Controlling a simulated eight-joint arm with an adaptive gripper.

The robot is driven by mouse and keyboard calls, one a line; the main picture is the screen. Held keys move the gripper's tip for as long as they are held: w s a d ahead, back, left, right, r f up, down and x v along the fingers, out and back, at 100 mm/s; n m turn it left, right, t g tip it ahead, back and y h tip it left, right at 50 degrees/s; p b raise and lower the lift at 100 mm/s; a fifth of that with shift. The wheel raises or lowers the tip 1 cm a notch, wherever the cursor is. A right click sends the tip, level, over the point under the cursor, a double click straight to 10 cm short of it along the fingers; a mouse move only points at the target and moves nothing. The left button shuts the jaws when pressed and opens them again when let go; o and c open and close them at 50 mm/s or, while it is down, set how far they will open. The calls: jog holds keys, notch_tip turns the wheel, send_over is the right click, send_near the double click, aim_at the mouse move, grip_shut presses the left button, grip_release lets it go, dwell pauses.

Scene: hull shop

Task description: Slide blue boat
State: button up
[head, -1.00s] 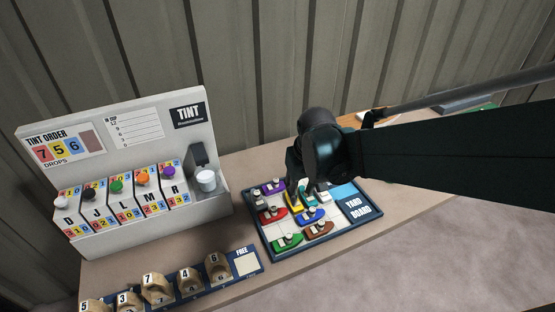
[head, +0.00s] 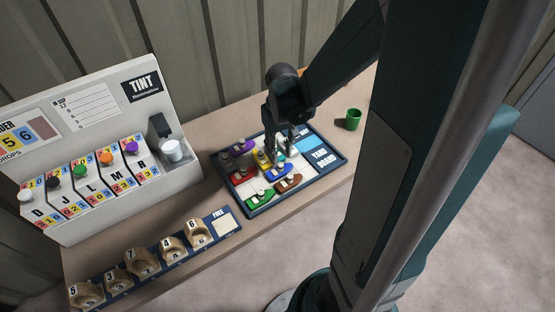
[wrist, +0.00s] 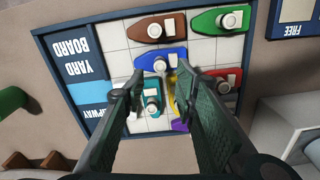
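The blue boat (wrist: 150,58) lies on the yard board (wrist: 62,20) in the wrist view, a white round peg on its deck. In the head view my gripper (head: 279,158) is over the middle of the board. The teal boat (wrist: 151,98) and a yellow boat (wrist: 171,90) show between the fingers.
Brown (wrist: 150,30), green (wrist: 220,20) and red (wrist: 228,80) boats surround the blue one; a purple boat (head: 242,146) is at the board's far left. A tint dispenser (head: 95,150) and numbered blocks (head: 142,262) stand left. A green cup (head: 353,120) stands right of the board.

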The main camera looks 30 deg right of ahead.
aim_at(281, 164)
jog(key=shift+f, duration=0.2)
dwell(0.3)
jog(key=shift+f+b, duration=0.8)
jog(key=shift+f, duration=2.9)
grip_shut()
